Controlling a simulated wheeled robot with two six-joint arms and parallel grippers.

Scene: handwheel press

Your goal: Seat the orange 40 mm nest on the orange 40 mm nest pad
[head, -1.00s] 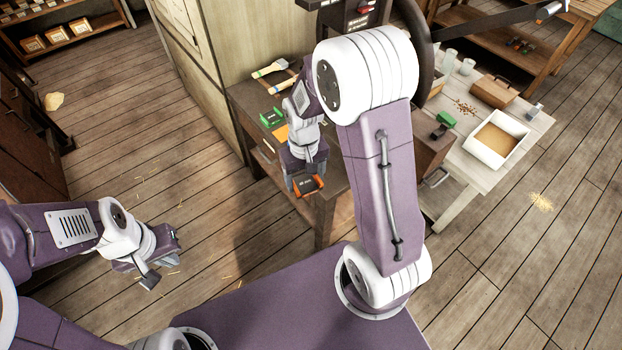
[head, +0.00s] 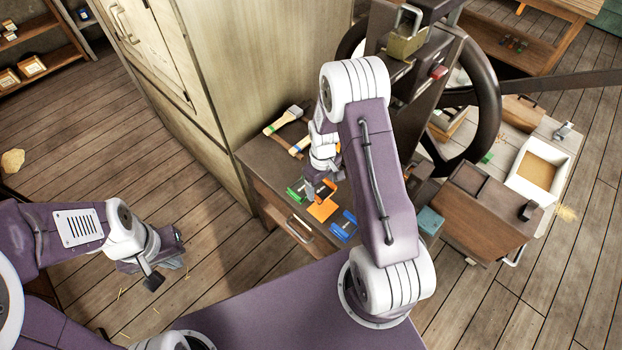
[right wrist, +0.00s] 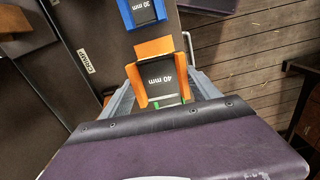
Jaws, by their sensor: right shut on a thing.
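The orange 40 mm nest (head: 327,189) is in my right gripper (head: 325,183). In the right wrist view the nest (right wrist: 164,82), labelled "40 mm", sits between the two grey fingers. The orange pad (head: 322,210) lies on the dark bench top, right beside the held nest. In the right wrist view the pad (right wrist: 154,47) shows just past the nest's far end. I cannot tell the height of the nest over the bench. My left gripper (head: 166,272) hangs over the floor, empty, its fingers apart.
A blue nest (head: 344,226), labelled "30 mm" in the right wrist view, stands right of the orange pad. A green nest (head: 296,193) is on its left. Brushes (head: 284,120) lie behind. The press with its handwheel (head: 490,95) rises at the right.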

